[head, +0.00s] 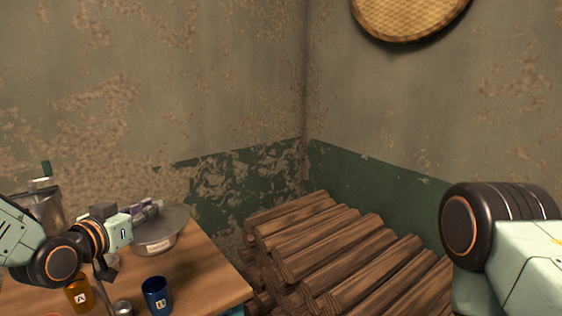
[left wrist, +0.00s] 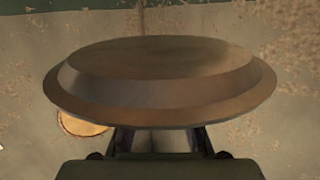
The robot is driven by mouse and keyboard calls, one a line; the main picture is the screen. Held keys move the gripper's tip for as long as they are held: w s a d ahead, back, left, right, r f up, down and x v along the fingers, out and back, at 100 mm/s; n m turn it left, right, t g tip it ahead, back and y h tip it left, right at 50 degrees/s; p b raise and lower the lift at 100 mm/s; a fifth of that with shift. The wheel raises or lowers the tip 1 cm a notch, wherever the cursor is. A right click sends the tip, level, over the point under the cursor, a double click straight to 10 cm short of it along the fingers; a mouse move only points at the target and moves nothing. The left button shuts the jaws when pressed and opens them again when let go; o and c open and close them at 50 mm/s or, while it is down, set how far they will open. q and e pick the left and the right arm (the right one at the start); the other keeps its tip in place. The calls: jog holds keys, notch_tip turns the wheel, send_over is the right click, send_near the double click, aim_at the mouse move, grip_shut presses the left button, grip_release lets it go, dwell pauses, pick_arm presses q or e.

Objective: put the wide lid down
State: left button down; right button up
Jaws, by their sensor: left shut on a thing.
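The wide lid (head: 174,224) is a grey, round, shallow disc over the left table in the head view. My left gripper (head: 145,211) is shut on it from the left; the fingertips are partly hidden. In the left wrist view the lid (left wrist: 165,75) fills the upper middle, with the gripper fingers (left wrist: 160,138) at its lower edge. A pale container with a label (head: 156,246) shows just under the lid; I cannot tell whether they touch. My right gripper is out of view; only my right arm shows.
The wooden table (head: 203,277) holds a blue cup (head: 157,296) and an orange cup (head: 79,296) near its front. A metal pot (head: 44,206) stands at the left behind my arm. Stacked logs (head: 340,255) lie right of the table. The table's right front part is clear.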

pick_arm(q)
jog(key=d, duration=0.1)
jog(key=m+h, duration=0.1)
jog(key=d+f, duration=0.1)
jog(key=shift+s+d+g+h, duration=0.3)
jog(key=shift+h, duration=0.1)
jog(key=s+d+f+m+g+h+b, duration=0.2)
jog(key=s+f+b, duration=0.3)
jog(key=s+f, duration=0.4)
jog(key=s+d+f+m+g+h+b, duration=0.3)
jog(key=s+f, duration=0.6)
jog(key=f, duration=0.3)
jog(key=shift+s+d+f+m+g+h+b, duration=0.15)
jog(key=shift+d+f+m+g+h+b, duration=0.2)
jog(key=shift+d+m+h+b, duration=0.75)
jog(key=shift+a, duration=0.2)
